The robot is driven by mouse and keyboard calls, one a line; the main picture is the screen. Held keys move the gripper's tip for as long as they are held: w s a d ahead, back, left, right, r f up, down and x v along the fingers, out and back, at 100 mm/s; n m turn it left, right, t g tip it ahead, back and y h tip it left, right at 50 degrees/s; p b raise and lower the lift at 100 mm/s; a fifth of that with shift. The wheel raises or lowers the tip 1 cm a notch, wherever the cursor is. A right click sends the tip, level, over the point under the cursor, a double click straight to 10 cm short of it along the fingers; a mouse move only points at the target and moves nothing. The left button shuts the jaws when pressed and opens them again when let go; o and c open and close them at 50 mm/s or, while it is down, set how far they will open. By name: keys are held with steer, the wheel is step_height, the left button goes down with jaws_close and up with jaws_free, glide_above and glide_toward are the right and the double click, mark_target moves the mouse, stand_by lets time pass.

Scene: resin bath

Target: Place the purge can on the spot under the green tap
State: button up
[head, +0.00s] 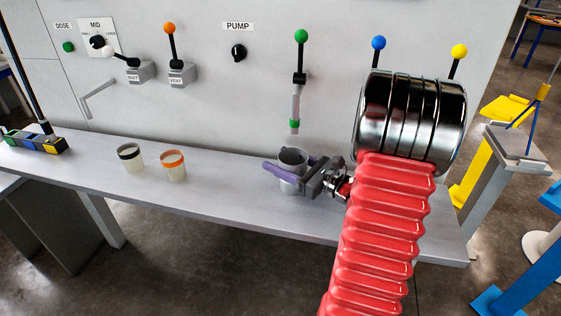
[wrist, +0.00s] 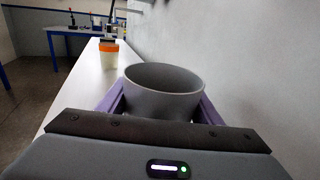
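The purge can (head: 291,185) is a grey, open-topped cylinder, upright at the bench, below the spout of the green tap (head: 295,108) in the head view. The tap has a green ball handle and a green ring at its tip. My gripper (head: 289,172) has its purple fingers on both sides of the can, seemingly pressed against it. In the wrist view, the can (wrist: 165,92) sits between the fingers with its mouth open upward. I cannot tell whether its base touches the bench. The spot under the tap is hidden.
On the bench (head: 225,185) stand a cup with a black band (head: 131,160) and one with an orange band (head: 173,168), left of the can. The panel wall (head: 205,110) rises behind, with blue (head: 379,42) and yellow (head: 459,50) handles to the right. Bench between orange-banded cup and can is clear.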

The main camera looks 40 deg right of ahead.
steer(key=o, duration=0.3)
steer(key=shift+o, duration=0.2)
steer(key=shift+r, duration=0.1)
steer(key=shift+s, duration=0.1)
steer(key=v, duration=1.1)
steer(key=shift+s+d, duration=0.15)
steer(key=shift+s, duration=0.25)
steer(key=shift+s, duration=0.1)
stand_by(0.4)
